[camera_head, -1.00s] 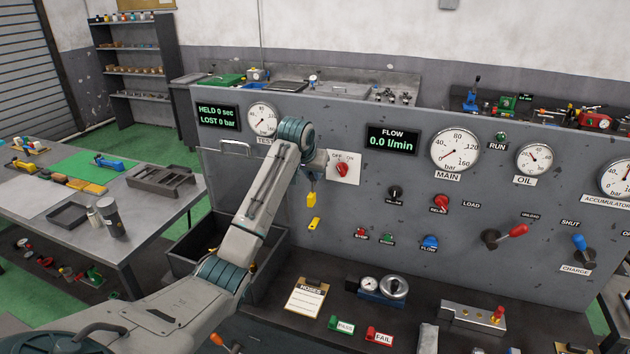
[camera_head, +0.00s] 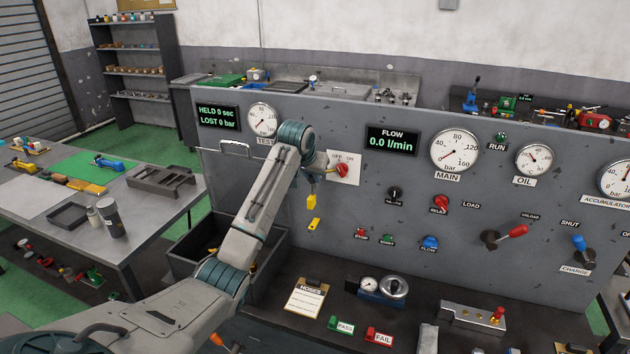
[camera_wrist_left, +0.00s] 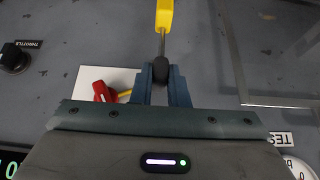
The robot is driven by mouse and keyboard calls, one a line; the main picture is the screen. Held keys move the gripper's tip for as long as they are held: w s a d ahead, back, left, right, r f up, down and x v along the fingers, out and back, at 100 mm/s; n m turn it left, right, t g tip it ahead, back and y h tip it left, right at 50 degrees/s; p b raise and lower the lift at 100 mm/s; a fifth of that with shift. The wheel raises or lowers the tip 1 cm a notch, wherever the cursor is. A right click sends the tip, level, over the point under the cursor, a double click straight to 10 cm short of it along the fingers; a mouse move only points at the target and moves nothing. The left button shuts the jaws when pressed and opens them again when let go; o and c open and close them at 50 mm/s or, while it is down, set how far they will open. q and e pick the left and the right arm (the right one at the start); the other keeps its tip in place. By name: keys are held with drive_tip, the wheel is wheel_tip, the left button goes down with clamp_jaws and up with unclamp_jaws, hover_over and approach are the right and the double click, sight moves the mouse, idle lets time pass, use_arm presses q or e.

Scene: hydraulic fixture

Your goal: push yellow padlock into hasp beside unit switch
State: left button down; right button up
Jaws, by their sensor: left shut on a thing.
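The yellow padlock (camera_head: 311,201) hangs below my left gripper (camera_head: 322,168), just in front of the grey panel. In the left wrist view the yellow body (camera_wrist_left: 164,15) joins a thin grey shank, which runs to a black piece between the jaws of my left gripper (camera_wrist_left: 160,80). The jaws are shut on it. The red unit switch (camera_head: 342,171) is on a white OFF/ON plate (camera_head: 351,176), right beside the fingertips. A small yellow piece (camera_wrist_left: 124,95) touches or nearly touches the switch; I cannot tell if it is the hasp. My right gripper is out of view.
Another yellow piece (camera_head: 313,225) shows lower on the panel. Knobs, levers and gauges fill the panel to the right. A dark open bin (camera_head: 190,260) and a clipboard (camera_head: 307,297) are below.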

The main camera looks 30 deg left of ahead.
use_arm(q)
drive_tip(key=c, duration=1.3)
unclamp_jaws()
drive_tip(key=shift+c, duration=0.2)
